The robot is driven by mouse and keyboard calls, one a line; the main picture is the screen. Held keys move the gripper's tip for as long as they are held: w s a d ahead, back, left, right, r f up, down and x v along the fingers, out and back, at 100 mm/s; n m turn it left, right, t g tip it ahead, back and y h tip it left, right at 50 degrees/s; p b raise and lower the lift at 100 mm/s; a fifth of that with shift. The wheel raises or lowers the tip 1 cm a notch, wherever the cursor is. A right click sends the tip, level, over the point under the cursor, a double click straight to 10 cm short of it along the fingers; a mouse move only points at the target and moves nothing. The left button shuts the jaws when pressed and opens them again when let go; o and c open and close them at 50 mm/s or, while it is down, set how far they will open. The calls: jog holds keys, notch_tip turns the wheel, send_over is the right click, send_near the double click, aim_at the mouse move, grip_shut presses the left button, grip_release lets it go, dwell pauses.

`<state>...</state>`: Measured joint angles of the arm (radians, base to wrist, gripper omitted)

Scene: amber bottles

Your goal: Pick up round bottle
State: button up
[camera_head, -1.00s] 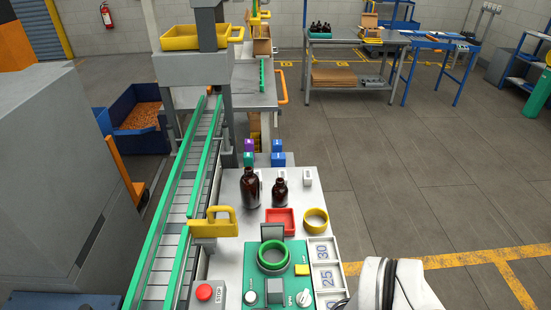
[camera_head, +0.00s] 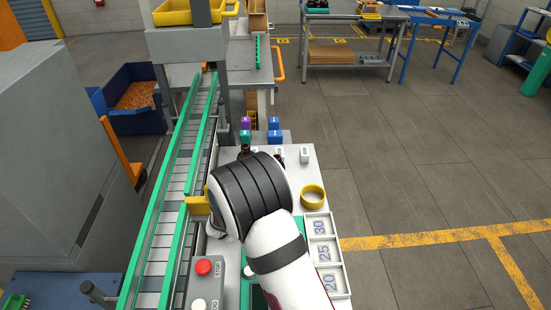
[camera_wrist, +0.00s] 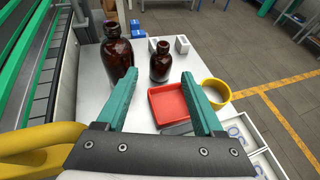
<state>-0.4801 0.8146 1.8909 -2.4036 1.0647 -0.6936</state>
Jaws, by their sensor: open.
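Two amber bottles stand upright on the white worktop in the wrist view. The taller one (camera_wrist: 118,52) is at the left, and the shorter, round-bodied one (camera_wrist: 161,63) is to its right. My gripper (camera_wrist: 158,82) is open, with green fingers spread wide and nothing between them touching. The left fingertip overlaps the taller bottle's lower part in the picture; the shorter bottle shows between the fingers, farther away. In the head view my arm hides most of both bottles and the gripper; only dark bottle tops show above it.
A red tray (camera_wrist: 170,103) lies on the worktop between the fingers in the wrist view. A yellow ring (camera_wrist: 216,92) is right of it. A yellow clamp (camera_wrist: 40,140) is at the left. The conveyor (camera_head: 180,190) runs along the left side.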

jog(key=x, duration=1.4)
jog(key=shift+d+r, duration=0.1)
jog(key=shift+d, duration=0.25)
grip_shut()
dwell(0.4)
